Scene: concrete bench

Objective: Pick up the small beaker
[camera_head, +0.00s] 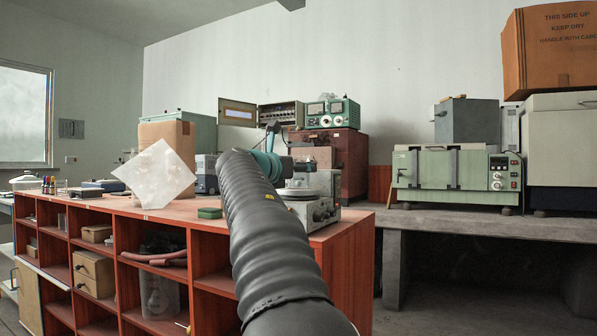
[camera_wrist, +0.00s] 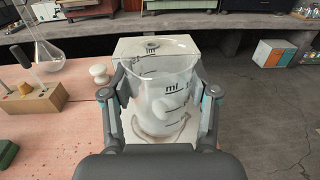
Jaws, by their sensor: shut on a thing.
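The small beaker (camera_wrist: 160,103) is clear glass with dark "ml" markings and stands between the fingers of my gripper (camera_wrist: 160,92) in the wrist view. My gripper is shut on the beaker, with one finger against each side of its wall. Through the glass I see a pale box-like surface (camera_wrist: 153,45) behind and below it. I cannot tell whether the beaker's base touches that surface. In the head view my arm hides the gripper and the beaker.
In the wrist view a glass flask (camera_wrist: 48,52), a wooden block (camera_wrist: 33,105) and a white knob (camera_wrist: 99,73) stand left of the beaker. Open floor lies right.

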